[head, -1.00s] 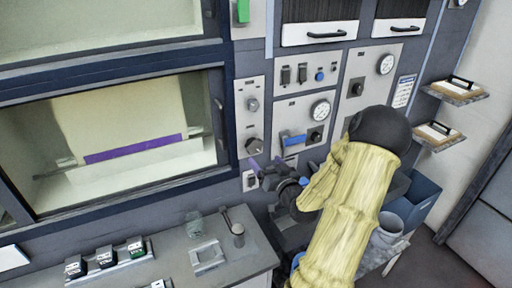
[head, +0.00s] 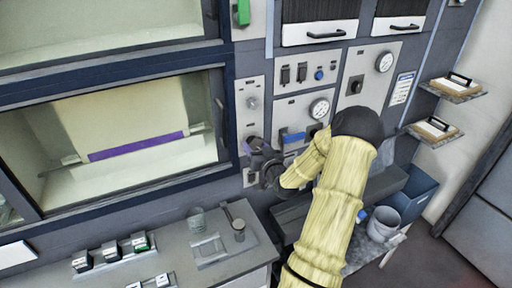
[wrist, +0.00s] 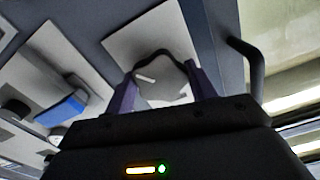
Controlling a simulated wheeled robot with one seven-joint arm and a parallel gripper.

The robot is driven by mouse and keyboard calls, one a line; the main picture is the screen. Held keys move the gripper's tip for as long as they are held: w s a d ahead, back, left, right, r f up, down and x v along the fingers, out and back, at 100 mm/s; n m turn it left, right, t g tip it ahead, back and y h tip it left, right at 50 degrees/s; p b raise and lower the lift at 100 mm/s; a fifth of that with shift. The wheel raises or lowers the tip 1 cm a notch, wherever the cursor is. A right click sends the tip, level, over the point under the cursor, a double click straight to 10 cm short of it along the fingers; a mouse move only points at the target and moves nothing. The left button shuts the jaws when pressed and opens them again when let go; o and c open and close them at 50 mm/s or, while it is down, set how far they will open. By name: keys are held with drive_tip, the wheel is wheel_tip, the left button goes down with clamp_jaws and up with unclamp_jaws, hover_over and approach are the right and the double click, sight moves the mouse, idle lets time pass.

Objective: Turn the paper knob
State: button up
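A grey control panel (head: 248,114) stands just right of the lower window, with one round knob (head: 252,103) in its upper part. A lower knob on the same panel is mostly hidden behind my gripper (head: 254,148). In the wrist view, a round grey knob with a dark rim and a white pointer mark (wrist: 146,77) sits between the two purple fingers of my gripper (wrist: 160,76). The fingers are apart, one on each side of it. I cannot tell if they touch it. No label naming the paper knob can be read.
A bar handle (wrist: 247,62) stands out close to the right finger in the wrist view. A blue lever (head: 292,137) and a gauge (head: 319,108) are on the panel to the right.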

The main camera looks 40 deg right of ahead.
drive_tip(key=c, duration=0.3)
drive_tip(key=shift+c, duration=0.2)
drive_tip(key=shift+m, duration=0.4)
drive_tip(key=m+b, duration=0.1)
drive_tip(key=m, duration=0.3)
drive_tip(key=shift+m, duration=0.3)
drive_tip(key=m, duration=0.4)
drive_tip(key=shift+m, duration=0.3)
drive_tip(key=shift+r+m, duration=0.1)
drive_tip(key=shift+m, duration=1.8)
drive_tip(key=o, duration=1)
